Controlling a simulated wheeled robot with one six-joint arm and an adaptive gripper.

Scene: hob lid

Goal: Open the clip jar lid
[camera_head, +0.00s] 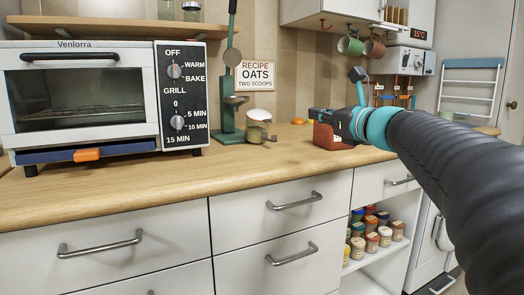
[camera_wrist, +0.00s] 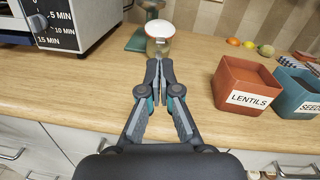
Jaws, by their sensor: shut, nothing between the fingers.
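The clip jar (camera_head: 257,132) is a small glass jar on the wooden counter, beside the green dispenser stand. Its pale round lid (camera_head: 259,115) shows at the top and looks tilted in the head view; I cannot tell how far it is raised. In the wrist view the jar (camera_wrist: 158,47) stands just beyond my fingertips, with the whitish lid (camera_wrist: 158,28) with an orange rim facing up toward the camera. My gripper (camera_wrist: 160,66) is shut and empty, pointing at the jar and apart from it. In the head view my gripper (camera_head: 314,115) is right of the jar.
A red lentils bin (camera_wrist: 247,87) and a teal seeds bin (camera_wrist: 296,95) stand on the right. A toaster oven (camera_head: 85,100) is on the left. The green stand (camera_head: 230,105) is close behind the jar. The counter (camera_wrist: 80,100) in front of the jar is clear.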

